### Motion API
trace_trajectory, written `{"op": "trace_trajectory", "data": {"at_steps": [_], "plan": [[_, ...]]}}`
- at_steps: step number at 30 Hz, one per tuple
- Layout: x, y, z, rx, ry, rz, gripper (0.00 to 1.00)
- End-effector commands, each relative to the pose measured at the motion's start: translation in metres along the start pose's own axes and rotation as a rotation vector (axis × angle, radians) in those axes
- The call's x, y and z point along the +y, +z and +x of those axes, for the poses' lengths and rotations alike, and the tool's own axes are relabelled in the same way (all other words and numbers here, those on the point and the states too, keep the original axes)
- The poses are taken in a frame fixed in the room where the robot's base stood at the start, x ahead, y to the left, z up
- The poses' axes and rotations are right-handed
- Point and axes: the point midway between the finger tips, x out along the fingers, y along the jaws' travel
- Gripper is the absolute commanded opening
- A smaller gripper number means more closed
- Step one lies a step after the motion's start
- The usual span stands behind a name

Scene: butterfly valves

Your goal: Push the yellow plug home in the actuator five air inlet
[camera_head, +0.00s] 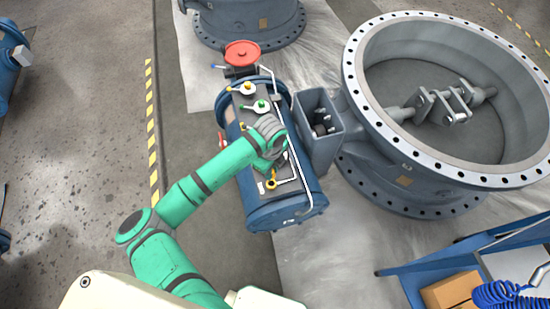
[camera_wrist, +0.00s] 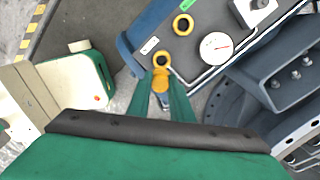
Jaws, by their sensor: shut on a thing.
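My gripper (camera_wrist: 161,84) is shut on the yellow plug (camera_wrist: 161,68), whose ring stands up past the fingertips. The plug is over the near end of the dark panel (camera_wrist: 196,60) on the blue actuator (camera_head: 302,208). I cannot tell whether the plug is in the air inlet, as the fingers and plug hide the spot. A second yellow ring (camera_wrist: 183,24) sits on the panel beyond it. In the head view a yellow ring (camera_head: 271,184) shows just below my wrist; I cannot tell which of the two it is.
A round gauge (camera_wrist: 216,48) and a thin pipe stand beside the plug. A grey open box (camera_head: 318,125) and a large valve flange (camera_head: 352,115) lie to the right. A red handwheel (camera_head: 242,53) is at the far end.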

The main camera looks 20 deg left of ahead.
Motion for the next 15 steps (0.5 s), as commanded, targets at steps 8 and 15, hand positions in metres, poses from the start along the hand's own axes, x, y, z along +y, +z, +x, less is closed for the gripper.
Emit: {"op": "trace_trajectory", "data": {"at_steps": [8,15], "plan": [[0.002,0.002,0.005,0.002,-0.001,0.032,0.00],[0.002,0.001,0.026,0.002,0.000,0.030,0.00]]}}
